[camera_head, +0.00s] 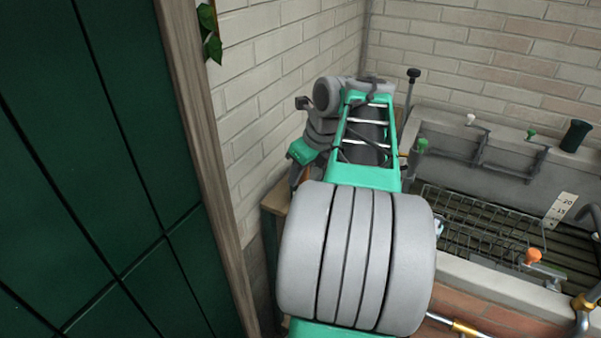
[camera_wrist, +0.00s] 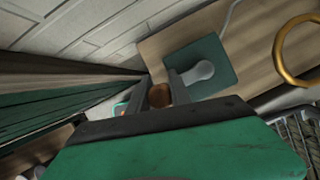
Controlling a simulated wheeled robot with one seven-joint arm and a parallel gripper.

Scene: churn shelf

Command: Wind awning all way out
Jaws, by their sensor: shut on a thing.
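In the wrist view my gripper (camera_wrist: 159,88) has its two dark fingers on either side of a rounded brown knob (camera_wrist: 159,97) and is shut on it. The knob looks like a handle grip, but what it joins to is hidden below my green wrist housing. Just beyond the fingers, a pale grey rounded lever (camera_wrist: 194,78) lies over a dark green plate (camera_wrist: 212,62) on a wooden surface. In the head view my own arm hides the gripper and the knob. No awning cloth can be made out in either view.
A green panelled door (camera_head: 90,170) with a wooden frame (camera_head: 205,150) stands close at left. A grey trough (camera_head: 505,290) with a wire rack (camera_head: 480,235) and an orange knob (camera_head: 533,256) lies at right. A brass ring (camera_wrist: 283,52) is near the gripper. Brick walls close the back.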

